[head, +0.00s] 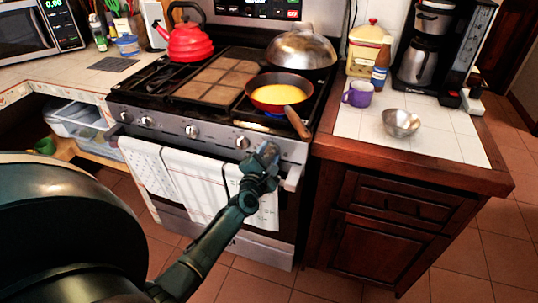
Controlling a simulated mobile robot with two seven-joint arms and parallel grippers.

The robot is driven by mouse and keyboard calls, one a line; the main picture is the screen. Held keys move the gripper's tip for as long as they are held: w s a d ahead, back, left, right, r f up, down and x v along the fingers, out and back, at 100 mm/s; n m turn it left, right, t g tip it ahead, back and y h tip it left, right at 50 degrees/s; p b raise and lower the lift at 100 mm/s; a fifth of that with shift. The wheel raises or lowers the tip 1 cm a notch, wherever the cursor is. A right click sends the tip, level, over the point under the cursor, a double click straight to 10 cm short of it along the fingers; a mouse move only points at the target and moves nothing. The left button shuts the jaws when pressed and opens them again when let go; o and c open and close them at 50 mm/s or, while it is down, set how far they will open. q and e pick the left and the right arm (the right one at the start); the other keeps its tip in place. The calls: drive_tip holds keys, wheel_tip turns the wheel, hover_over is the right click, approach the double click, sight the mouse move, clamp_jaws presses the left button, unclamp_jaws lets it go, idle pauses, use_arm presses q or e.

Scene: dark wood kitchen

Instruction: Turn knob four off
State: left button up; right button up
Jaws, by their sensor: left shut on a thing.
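The stove (208,120) has a row of silver knobs on its front panel. The far-left knob (125,116), a second knob (147,121), a middle knob (192,131) and a knob to its right (242,142) show. My left gripper (268,152) is at the right end of the panel, just right of the last visible knob, shut on a knob that its fingers hide. A pan (280,104) with yellow contents sits on the front right burner, with a blue glow beneath it. My right gripper is out of view.
Towels (195,185) hang on the oven handle below my gripper. The pan's handle (298,122) sticks out over the stove's front edge. A red kettle (187,42) and a metal dome (301,48) are at the back. A purple mug (358,94) and metal bowl (401,122) stand on the right counter.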

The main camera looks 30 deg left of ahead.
use_arm(q)
drive_tip(key=m, duration=0.3)
drive_tip(key=shift+p, duration=0.3)
drive_tip(key=m, duration=0.3)
drive_tip(key=shift+m+p, duration=0.4)
drive_tip(key=m+p, duration=0.1)
drive_tip(key=m, duration=0.2)
drive_tip(key=shift+m, duration=0.4)
drive_tip(key=m, duration=0.2)
drive_tip(key=shift+m+p, duration=0.35)
drive_tip(key=shift+m, duration=0.85)
drive_tip(key=m+p, duration=0.1)
drive_tip(key=m, duration=0.4)
drive_tip(key=shift+m, duration=0.3)
drive_tip(key=shift+m+p, duration=0.4)
drive_tip(key=shift+m, duration=0.8)
drive_tip(key=shift+f+m, duration=0.1)
drive_tip(key=shift+m, duration=1.4)
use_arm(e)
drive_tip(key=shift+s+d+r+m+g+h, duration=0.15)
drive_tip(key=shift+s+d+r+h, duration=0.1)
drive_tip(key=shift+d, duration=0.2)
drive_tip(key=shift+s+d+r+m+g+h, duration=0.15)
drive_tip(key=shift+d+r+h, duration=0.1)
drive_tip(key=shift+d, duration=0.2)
